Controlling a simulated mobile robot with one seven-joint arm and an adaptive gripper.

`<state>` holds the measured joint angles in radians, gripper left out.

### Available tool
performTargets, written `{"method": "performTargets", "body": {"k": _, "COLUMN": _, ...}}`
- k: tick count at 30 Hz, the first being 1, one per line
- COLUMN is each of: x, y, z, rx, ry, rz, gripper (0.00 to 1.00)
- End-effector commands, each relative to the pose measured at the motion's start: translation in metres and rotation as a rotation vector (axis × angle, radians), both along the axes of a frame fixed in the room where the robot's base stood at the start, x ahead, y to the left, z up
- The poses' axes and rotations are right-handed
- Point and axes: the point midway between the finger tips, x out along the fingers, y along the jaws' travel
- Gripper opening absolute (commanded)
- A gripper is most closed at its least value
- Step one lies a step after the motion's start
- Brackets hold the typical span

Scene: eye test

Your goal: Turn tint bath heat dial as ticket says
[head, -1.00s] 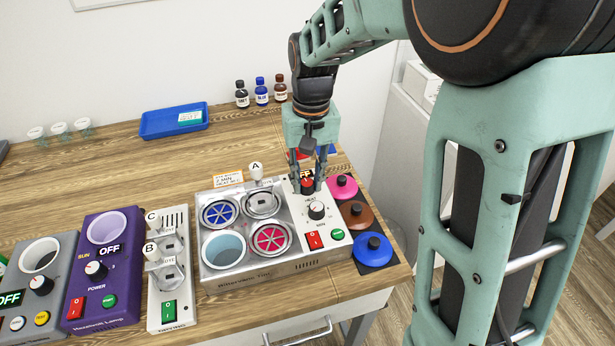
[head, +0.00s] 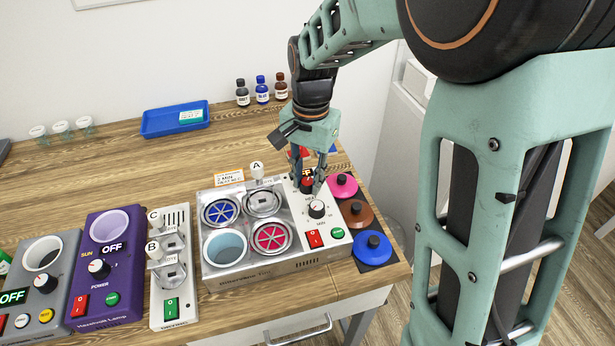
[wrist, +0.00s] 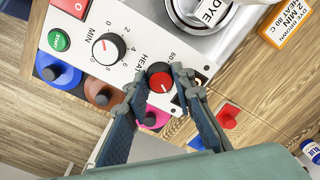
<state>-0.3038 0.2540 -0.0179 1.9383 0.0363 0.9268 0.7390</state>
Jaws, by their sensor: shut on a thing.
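The silver tint bath (head: 235,268) stands at the front of the table. Its heat dial, a round knob with a red top (wrist: 160,82), sits on the white panel. In the head view the dial is mostly hidden by my fingers. My gripper (wrist: 158,78) points down over the panel and is shut on the heat dial, one finger each side. A "60" shows beside the dial; its pointer and other marks are hard to read. The orange-edged ticket (wrist: 290,24) reads dye brown, 2 min, heat 80 C. It stands behind the bath in the head view (head: 229,178).
The black MIN dial (wrist: 108,48) is close to the heat dial. A red switch (head: 315,239) and green start button (head: 337,233) are in front. Pink, brown and blue (head: 373,244) knobbed lids lie to the right. A purple lamp unit (head: 105,275) stands left.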

Motion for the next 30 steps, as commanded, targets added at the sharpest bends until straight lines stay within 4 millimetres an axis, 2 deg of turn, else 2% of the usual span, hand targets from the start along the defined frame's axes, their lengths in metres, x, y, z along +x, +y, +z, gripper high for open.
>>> {"method": "performTargets", "body": {"k": 14, "x": 0.0011, "y": 0.0001, "z": 0.0011, "rx": 0.001, "ry": -0.003, "rz": -0.016, "gripper": 0.00}}
{"method": "performTargets", "body": {"k": 15, "x": 0.0010, "y": 0.0001, "z": 0.0011, "rx": 0.001, "ry": -0.003, "rz": -0.016, "gripper": 0.24}}
{"method": "performTargets", "body": {"k": 19, "x": 0.0008, "y": 0.0001, "z": 0.0009, "rx": 0.001, "ry": -0.002, "rz": -0.016, "gripper": 0.38}}
{"method": "performTargets", "body": {"k": 20, "x": 0.0008, "y": 0.0001, "z": 0.0008, "rx": 0.000, "ry": -0.002, "rz": -0.016, "gripper": 0.41}}
{"method": "performTargets", "body": {"k": 30, "x": 0.0008, "y": 0.0002, "z": 0.0048, "rx": 0.001, "ry": -0.003, "rz": -0.015, "gripper": 0.41}}
